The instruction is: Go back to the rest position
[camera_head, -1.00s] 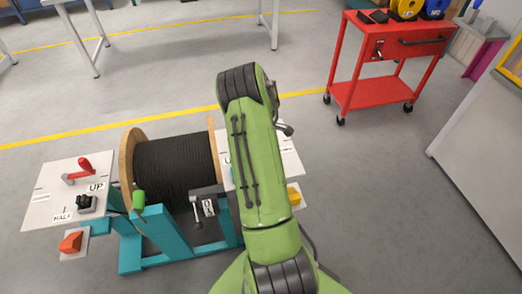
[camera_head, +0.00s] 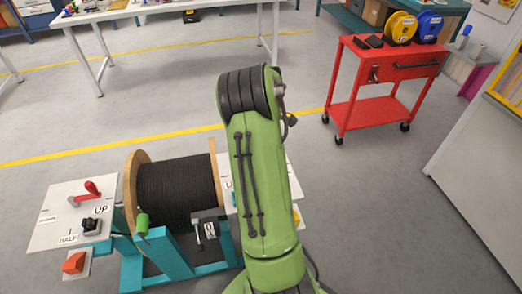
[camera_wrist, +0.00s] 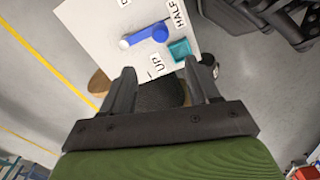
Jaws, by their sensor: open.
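My gripper (camera_wrist: 162,92) shows in the wrist view with its two dark fingers apart and nothing between them. Beyond the fingers are part of the black cable reel (camera_wrist: 160,97) and a white panel (camera_wrist: 100,30) with a blue lever (camera_wrist: 150,32) and a teal block (camera_wrist: 180,49). In the head view my green arm rises in the middle and hides the gripper. The cable reel (camera_head: 178,192) with wooden flanges sits in a teal stand (camera_head: 168,250), left of my arm.
A white panel (camera_head: 60,225) with a red lever (camera_head: 90,189) stands left of the reel. A red cart (camera_head: 375,113) carries a yellow spool (camera_head: 401,27) and a blue spool (camera_head: 429,27). A white table (camera_head: 165,9) is at the back. Floor between is clear.

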